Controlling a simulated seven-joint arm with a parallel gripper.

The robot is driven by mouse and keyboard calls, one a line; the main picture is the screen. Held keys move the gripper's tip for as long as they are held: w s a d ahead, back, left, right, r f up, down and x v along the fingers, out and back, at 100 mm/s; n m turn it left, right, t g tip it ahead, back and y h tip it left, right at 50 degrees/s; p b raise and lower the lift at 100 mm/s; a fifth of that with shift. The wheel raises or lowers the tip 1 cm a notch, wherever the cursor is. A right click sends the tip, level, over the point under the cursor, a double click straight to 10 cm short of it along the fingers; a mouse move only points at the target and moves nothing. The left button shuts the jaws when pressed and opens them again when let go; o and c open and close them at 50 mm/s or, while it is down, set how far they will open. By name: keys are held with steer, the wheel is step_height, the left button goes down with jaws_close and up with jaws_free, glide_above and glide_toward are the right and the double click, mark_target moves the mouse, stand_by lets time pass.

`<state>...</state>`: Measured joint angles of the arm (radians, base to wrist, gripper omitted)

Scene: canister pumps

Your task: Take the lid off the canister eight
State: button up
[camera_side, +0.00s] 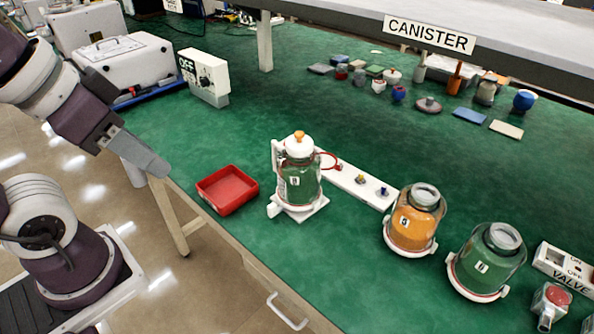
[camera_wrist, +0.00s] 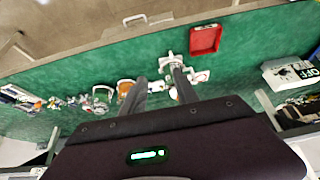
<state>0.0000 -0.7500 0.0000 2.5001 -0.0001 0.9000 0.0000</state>
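A glass canister (camera_side: 300,187) with green contents stands upright on a white base. Its white lid (camera_side: 298,146) with an orange knob sits on top. The small label on its front looks like an 8, but I cannot read it surely. My gripper (camera_side: 158,170) is to the left of this canister in the side view, over the table's near edge and apart from it. In the wrist view my gripper (camera_wrist: 160,80) shows two separated fingers with nothing held between them. The lidded canister is small and partly hidden near the fingertips there.
A red tray (camera_side: 227,190) lies left of the canister. An orange-filled canister (camera_side: 415,219) and a green one (camera_side: 486,262) stand to the right, without knobbed lids. A valve box (camera_side: 566,267) is far right.

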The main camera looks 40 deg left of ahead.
stand_by(0.4)
steer(key=o, duration=1)
steer(key=shift+o, duration=0.2)
steer(key=shift+w, duration=0.1)
steer(key=w+r+n+g, duration=0.2)
steer(key=w+r+n, duration=0.25)
steer(key=w, duration=0.65)
steer(key=n+g, duration=0.3)
steer(key=n, duration=0.9)
glide_above(299, 133)
steer(key=s, duration=0.1)
step_height(299, 133, down, 12)
steer(key=shift+n+g, duration=0.3)
steer(key=shift+n, duration=0.05)
steer(key=f, duration=0.6)
steer(key=w+f, duration=0.1)
steer(key=f, duration=0.2)
